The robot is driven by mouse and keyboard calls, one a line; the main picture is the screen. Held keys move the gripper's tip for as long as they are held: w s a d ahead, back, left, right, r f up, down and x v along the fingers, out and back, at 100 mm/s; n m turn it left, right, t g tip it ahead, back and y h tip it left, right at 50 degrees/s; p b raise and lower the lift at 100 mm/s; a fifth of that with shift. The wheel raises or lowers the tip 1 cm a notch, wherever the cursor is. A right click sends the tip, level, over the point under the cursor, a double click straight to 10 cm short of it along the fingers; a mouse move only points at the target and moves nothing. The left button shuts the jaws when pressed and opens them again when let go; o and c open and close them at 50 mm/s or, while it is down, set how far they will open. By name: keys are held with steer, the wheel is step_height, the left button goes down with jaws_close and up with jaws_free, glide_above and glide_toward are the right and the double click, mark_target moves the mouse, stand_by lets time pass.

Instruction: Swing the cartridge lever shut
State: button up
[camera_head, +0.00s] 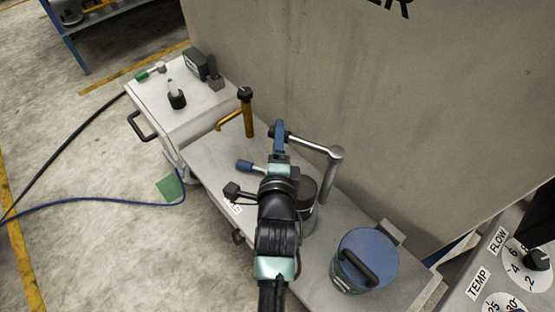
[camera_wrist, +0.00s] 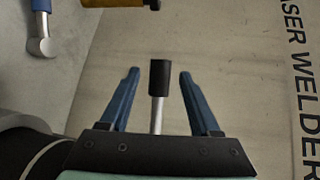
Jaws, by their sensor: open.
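The lever is a silver bent rod (camera_head: 315,145) on an upright post, with a dark grip at its left end. In the wrist view its black grip (camera_wrist: 158,74) and silver shaft show between my two blue fingers. My gripper (camera_head: 279,137) is at the grip end of the lever in the head view. In the wrist view my gripper (camera_wrist: 159,78) is open, with a visible gap on each side of the grip. The lever's post rises from a dark cylinder (camera_head: 308,188), partly hidden by my arm.
A brass tap-like fitting (camera_head: 247,118) stands behind left of my gripper. A blue-ended handle (camera_head: 245,166) is close on the left. A blue-lidded canister (camera_head: 368,258) stands right on the bench. A large grey panel (camera_head: 400,100) rises behind the lever.

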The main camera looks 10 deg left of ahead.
steer(key=v, duration=0.7)
steer(key=shift+s, duration=0.25)
steer(key=shift+r, duration=0.1)
